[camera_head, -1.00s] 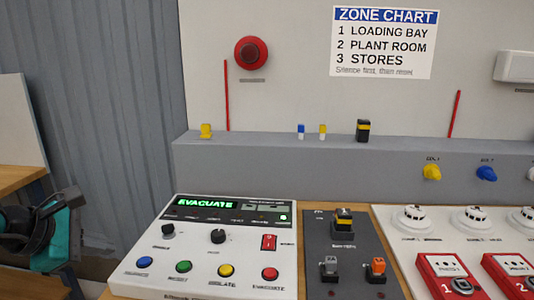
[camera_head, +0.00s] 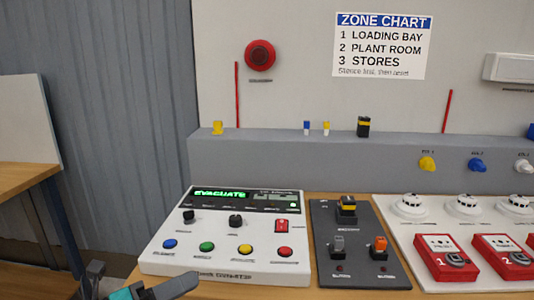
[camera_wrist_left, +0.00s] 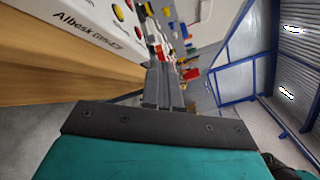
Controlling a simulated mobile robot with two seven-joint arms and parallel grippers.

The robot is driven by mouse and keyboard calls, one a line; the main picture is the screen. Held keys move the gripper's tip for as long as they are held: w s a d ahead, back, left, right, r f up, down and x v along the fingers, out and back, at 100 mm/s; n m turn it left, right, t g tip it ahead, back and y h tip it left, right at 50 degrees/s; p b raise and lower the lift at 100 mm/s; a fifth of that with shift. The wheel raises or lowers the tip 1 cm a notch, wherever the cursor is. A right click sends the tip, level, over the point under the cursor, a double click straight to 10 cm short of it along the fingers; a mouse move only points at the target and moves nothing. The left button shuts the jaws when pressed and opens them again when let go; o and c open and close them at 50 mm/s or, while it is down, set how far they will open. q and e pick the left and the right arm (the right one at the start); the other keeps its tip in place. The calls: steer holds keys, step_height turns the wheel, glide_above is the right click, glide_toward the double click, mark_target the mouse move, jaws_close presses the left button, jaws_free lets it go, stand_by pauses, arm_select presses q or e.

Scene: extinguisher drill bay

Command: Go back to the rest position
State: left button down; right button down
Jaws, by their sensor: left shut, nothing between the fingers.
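My left gripper (camera_head: 186,282), teal and dark grey, shows at the bottom left of the head view, in front of the near left edge of the white control panel (camera_head: 165,252). It looks apart from the panel, but the exact gap cannot be told. In the left wrist view its fingers (camera_wrist_left: 162,78) are together with nothing between them, beside the panel's front edge (camera_wrist_left: 85,28). The panel's display (camera_head: 221,193) reads EVACUATE in green. My right gripper is in neither view.
Right of the panel are a dark switch plate (camera_head: 325,238) and red call points (camera_head: 440,257). A grey ledge (camera_head: 290,160) runs behind. A wooden table (camera_head: 25,175) with an upright board stands at the left. Floor shows between the tables.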

arm_select(q)
steer(key=s+a+f+n+y, duration=0.1)
steer(key=s+f+n+y, duration=0.5)
steer(key=f+n, duration=0.6)
steer(key=s+a+f+n+y, duration=0.2)
steer(key=s+f+n+y, duration=0.4)
steer(key=f+n, duration=0.7)
steer(key=s+n, duration=0.1)
steer(key=n, duration=0.6)
steer(key=shift+s+a+f, duration=0.15)
steer(key=shift+s, duration=0.1)
